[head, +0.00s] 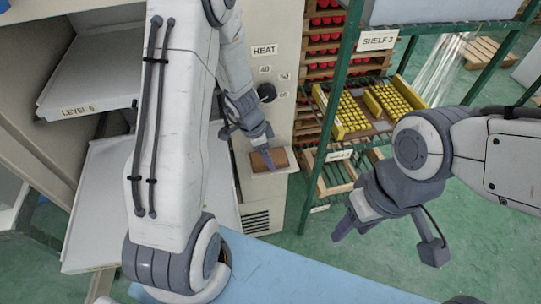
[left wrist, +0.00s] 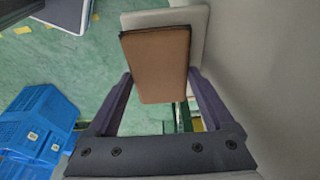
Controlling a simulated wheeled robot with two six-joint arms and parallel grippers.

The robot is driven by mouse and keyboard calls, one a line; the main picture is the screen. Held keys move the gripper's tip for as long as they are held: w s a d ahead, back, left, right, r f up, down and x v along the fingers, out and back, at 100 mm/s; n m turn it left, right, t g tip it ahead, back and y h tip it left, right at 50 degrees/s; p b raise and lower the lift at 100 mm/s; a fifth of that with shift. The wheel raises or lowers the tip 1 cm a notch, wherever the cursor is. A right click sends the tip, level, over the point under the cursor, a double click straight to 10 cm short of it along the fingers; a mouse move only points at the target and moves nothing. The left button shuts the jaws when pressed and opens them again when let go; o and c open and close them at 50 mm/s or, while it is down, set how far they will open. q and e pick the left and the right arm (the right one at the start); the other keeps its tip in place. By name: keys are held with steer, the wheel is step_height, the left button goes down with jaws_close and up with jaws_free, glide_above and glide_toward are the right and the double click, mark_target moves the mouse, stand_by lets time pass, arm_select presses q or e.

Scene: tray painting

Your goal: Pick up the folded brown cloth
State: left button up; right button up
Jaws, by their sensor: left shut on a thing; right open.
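The folded brown cloth (head: 279,158) is on a small pale ledge (head: 291,168) on the front of the cabinet marked HEAT. In the left wrist view the cloth (left wrist: 158,65) is a flat brown pad with a dark edge, between the two fingers. My left gripper (head: 268,155) reaches down to the cloth and is shut on it, one finger on each side. I cannot tell whether the cloth is clear of the ledge. My right gripper (head: 345,226) is open and empty, out over the green floor to the right.
A green-framed rack marked SHELF 3 (head: 378,40) with yellow trays (head: 394,97) stands right of the cabinet. White trays, one labelled LEVEL 6 (head: 90,78), fill the left side. A light blue surface (head: 270,275) lies in front. Blue crates (left wrist: 40,118) show in the left wrist view.

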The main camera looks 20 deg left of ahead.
arm_select(q)
steer(key=s+a+r+b, duration=0.2)
steer(key=s+a+r, duration=0.4)
steer(key=s, duration=0.4)
steer(key=shift+s+a+r, duration=0.35)
steer(key=shift+a, duration=0.2)
